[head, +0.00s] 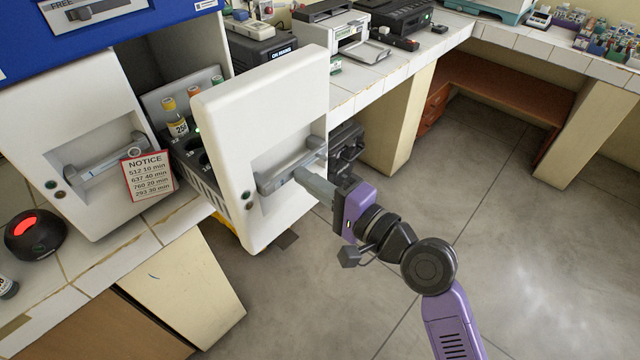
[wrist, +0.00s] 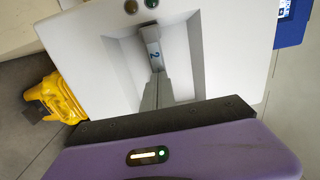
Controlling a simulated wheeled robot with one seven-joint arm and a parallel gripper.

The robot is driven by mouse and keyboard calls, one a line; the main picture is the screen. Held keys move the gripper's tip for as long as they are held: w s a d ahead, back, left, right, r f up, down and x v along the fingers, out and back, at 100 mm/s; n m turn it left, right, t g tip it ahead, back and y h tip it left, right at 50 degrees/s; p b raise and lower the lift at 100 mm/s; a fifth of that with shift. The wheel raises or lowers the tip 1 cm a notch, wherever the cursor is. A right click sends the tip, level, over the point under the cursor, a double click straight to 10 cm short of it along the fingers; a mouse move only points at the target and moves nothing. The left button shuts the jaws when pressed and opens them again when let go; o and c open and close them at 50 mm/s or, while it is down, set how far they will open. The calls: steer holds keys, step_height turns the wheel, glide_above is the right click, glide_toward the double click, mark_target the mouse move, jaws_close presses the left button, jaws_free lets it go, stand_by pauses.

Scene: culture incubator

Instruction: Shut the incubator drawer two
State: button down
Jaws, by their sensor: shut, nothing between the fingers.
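Drawer two (head: 290,110) of the incubator (head: 120,30) is pulled out, its white front standing well ahead of the other drawer front. Inside the open drawer, vials with coloured caps (head: 180,115) stand in a dark rack. My gripper (head: 305,175) is shut and empty, its fingers at the handle recess of drawer two. Whether the fingertips touch the handle I cannot tell. In the wrist view the fingers (wrist: 158,92) reach into the recess.
A black device with a red light (head: 35,232) sits on the tiled counter. A yellow object (wrist: 55,98) lies below. Floor at the right is clear.

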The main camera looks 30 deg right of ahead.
steer(key=b+x, duration=0.1)
steer(key=x, duration=1.2)
steer(key=b+x, duration=0.1)
steer(key=x, duration=1.3)
steer(key=shift+w+f+b, duration=0.2)
steer(key=shift+b, duration=0.2)
steer(key=shift+b+x, duration=0.3)
steer(key=shift+x, duration=0.75)
steer(key=shift+a+r, duration=0.1)
steer(key=shift+r, duration=0.25)
steer(key=shift+r, duration=0.1)
